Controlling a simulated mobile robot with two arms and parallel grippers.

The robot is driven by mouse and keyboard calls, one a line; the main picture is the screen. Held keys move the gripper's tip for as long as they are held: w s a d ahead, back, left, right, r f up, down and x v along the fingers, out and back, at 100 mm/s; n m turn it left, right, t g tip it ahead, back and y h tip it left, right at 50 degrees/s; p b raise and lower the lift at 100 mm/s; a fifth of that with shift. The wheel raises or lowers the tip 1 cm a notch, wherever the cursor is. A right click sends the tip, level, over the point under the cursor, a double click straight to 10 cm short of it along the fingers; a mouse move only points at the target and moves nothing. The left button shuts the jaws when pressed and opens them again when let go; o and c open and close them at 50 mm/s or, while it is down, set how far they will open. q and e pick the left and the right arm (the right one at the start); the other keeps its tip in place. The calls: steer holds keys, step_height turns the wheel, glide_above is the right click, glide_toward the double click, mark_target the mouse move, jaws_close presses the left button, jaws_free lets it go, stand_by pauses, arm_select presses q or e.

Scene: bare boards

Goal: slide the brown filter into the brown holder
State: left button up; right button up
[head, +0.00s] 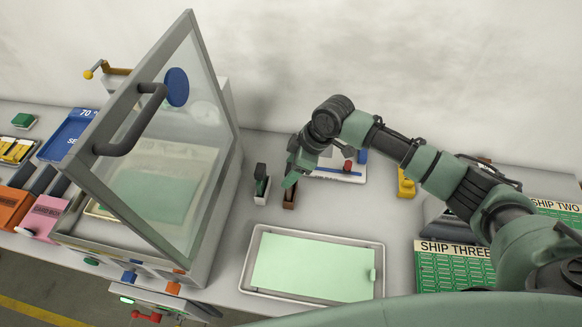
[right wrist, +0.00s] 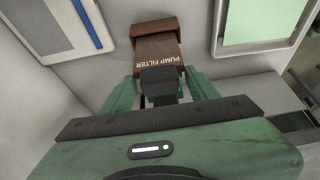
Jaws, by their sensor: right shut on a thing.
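The brown filter (right wrist: 158,47), lettered PUMP FILTER, has a dark grip block (right wrist: 159,85) between the fingers of my right gripper (right wrist: 160,92). The right gripper is shut on it. In the head view my right gripper (head: 293,172) points down just over the brown holder (head: 289,201), which stands upright on the bench. In the right wrist view the brown holder (right wrist: 153,26) is at the filter's far end. The filter's end meets or overlaps the holder's mouth there; how deep it sits I cannot tell. My left gripper is out of view.
A pale holder with a dark-topped filter (head: 262,184) stands close left of the brown holder. A metal tray (head: 378,250) with a light green sheet lies in front. A machine with a raised clear lid (head: 150,150) is at left. A yellow part (head: 405,184) stands at right.

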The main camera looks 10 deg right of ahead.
steer(key=shift+f+b, duration=0.5)
steer(key=shift+f, duration=0.55)
steer(key=o, duration=1.5)
steer(key=shift+r, duration=0.1)
steer(key=b+v, duration=0.1)
steer(key=v, duration=0.6)
steer(key=shift+d+r+b, duration=0.15)
steer(key=shift+r+b, duration=0.15)
steer(key=shift+b, duration=0.1)
